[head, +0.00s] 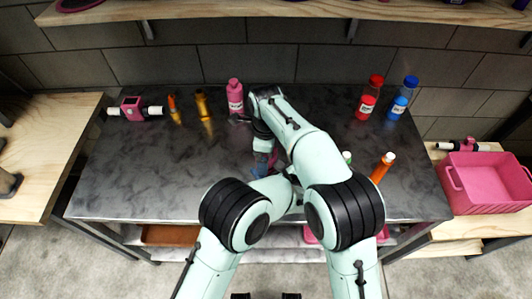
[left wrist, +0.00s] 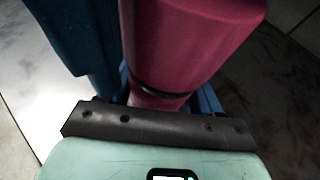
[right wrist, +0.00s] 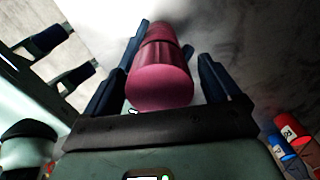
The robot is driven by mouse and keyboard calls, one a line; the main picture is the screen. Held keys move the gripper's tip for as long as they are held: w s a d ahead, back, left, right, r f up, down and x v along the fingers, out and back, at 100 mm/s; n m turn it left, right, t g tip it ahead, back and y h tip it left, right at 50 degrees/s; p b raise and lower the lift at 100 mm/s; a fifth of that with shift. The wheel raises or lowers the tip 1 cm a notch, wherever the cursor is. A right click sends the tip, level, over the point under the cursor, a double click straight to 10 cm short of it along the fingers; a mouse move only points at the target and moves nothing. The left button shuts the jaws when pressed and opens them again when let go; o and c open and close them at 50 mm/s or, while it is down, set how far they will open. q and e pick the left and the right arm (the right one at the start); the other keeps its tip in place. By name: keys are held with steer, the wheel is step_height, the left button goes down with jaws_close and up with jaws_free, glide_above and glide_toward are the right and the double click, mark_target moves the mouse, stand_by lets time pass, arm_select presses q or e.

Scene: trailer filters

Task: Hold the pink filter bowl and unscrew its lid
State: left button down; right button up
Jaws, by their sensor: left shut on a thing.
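The pink filter bowl shows as a small strip in the head view (head: 273,156), mostly hidden by my arms above the dark metal table (head: 130,185). In the left wrist view the pink bowl (left wrist: 190,40) is large and close, with a black band around its narrower part. My left gripper (left wrist: 165,88) is shut on it. In the right wrist view the bowl (right wrist: 160,88) lies lengthwise between the fingers of my right gripper (right wrist: 172,45). These fingers are open, with a gap on both sides. The lid's seam is hard to make out.
A pink bottle (head: 235,96), two orange items, and red (head: 368,97) and blue (head: 401,97) bottles stand along the back. A pink housing (head: 132,110) is at left. An orange bottle (head: 382,168) stands right of my arms. A pink crate (head: 488,185) sits on the right bench.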

step_height(320, 180, up, 4)
steer(key=shift+r, duration=0.25)
steer(key=shift+c, duration=0.4)
steer(key=m, duration=0.1)
steer(key=r+m, duration=0.1)
steer(key=m, duration=0.1)
steer(key=shift+r, duration=0.25)
steer(key=m, duration=0.1)
steer(key=r+m, duration=0.1)
steer(key=m, duration=0.1)
steer(key=shift+r+m, duration=0.3)
steer(key=shift+f, duration=3.85)
steer(key=c, duration=1.1)
steer(key=n, duration=0.6)
steer(key=shift+n, duration=0.3)
